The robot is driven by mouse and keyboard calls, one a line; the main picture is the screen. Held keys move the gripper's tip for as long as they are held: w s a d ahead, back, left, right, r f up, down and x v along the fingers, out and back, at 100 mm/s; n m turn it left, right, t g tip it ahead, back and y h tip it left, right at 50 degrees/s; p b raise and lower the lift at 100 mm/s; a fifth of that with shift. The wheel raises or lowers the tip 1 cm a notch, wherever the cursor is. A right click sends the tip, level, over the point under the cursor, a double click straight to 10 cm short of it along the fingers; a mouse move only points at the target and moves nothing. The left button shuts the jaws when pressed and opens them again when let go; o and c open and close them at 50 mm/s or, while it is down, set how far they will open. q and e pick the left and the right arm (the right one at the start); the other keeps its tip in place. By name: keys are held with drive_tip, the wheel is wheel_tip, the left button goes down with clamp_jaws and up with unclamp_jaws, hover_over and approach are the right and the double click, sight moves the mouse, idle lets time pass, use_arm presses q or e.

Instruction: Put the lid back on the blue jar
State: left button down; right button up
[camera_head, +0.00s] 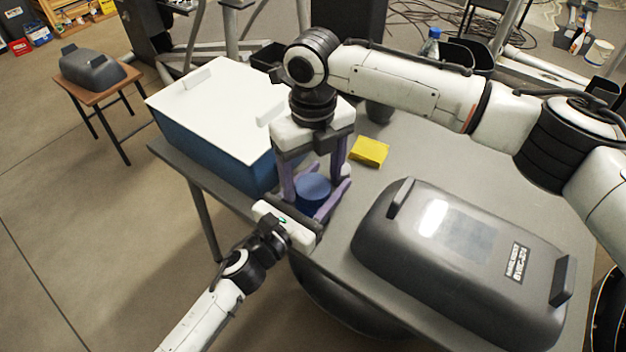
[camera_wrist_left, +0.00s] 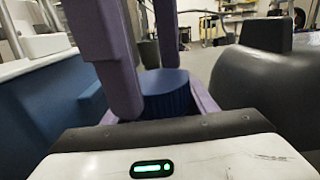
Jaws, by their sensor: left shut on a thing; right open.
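The blue jar (camera_head: 313,189) stands upright near the table's front left edge. It also shows in the left wrist view as a ridged blue cylinder (camera_wrist_left: 168,95). My left gripper (camera_head: 320,196) reaches in low from the front, its purple fingers shut on the jar's sides. My right gripper (camera_head: 313,172) points down over the jar, its fingers apart on either side of the jar's top, with a gap above the jar. These fingers also hang in front of the jar in the left wrist view. I cannot make out a separate lid or tell whether one sits on the jar.
A blue box with a white lid (camera_head: 222,92) stands at the table's left. A yellow sponge (camera_head: 369,151) lies behind the jar, with a dark cup (camera_head: 379,111) farther back. A large grey case (camera_head: 455,262) fills the right front of the grey table (camera_head: 440,160).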

use_arm(q)
drive_tip(key=shift+f, duration=0.2)
use_arm(e)
drive_tip(key=shift+r, duration=1.4)
drive_tip(key=shift+c, duration=0.4)
wheel_tip(320, 180, up, 4)
drive_tip(key=shift+f, duration=0.2)
drive_tip(key=shift+f, duration=0.15)
drive_tip(key=shift+f, duration=3.95)
